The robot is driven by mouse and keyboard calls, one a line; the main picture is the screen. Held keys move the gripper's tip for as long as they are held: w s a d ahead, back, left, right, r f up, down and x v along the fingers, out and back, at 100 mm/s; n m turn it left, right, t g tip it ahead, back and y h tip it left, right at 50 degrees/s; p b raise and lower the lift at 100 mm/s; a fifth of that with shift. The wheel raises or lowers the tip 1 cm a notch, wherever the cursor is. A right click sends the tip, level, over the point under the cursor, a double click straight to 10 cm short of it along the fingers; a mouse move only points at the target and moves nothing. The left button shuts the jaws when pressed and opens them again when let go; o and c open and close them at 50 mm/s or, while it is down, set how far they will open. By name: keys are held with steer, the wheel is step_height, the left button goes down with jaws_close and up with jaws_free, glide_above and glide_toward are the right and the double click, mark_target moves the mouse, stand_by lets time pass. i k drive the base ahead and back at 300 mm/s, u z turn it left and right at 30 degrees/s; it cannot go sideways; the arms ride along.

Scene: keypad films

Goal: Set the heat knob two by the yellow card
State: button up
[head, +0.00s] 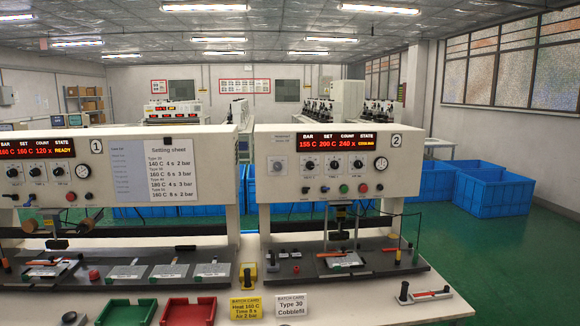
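Machine 2 (275,214) stands right of centre, with a "2" disc at its top right. Its display (336,140) reads 155 C, SET 200 C and 240 x, with a yellow state word. Under it is a row of three black knobs; the leftmost (310,165) could be the heat knob, but the labels are too small to read. A pale dial (277,165) sits on a plate to their left. The yellow card (246,308) stands at the table's front and reads Heat 160 C, Time 8 s, Air 2 bar. My gripper is not in view.
Machine 1 (110,213) with a setting sheet (155,170) stands left. A white card (291,305) reads Type 30. Green (127,312) and red (188,311) trays are at the front. Blue bins (490,190) stand behind.

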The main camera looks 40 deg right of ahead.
mark_target(310, 165)
steer(key=z, duration=0.1)
steer(key=i, duration=1.05)
steer(key=z, duration=0.4)
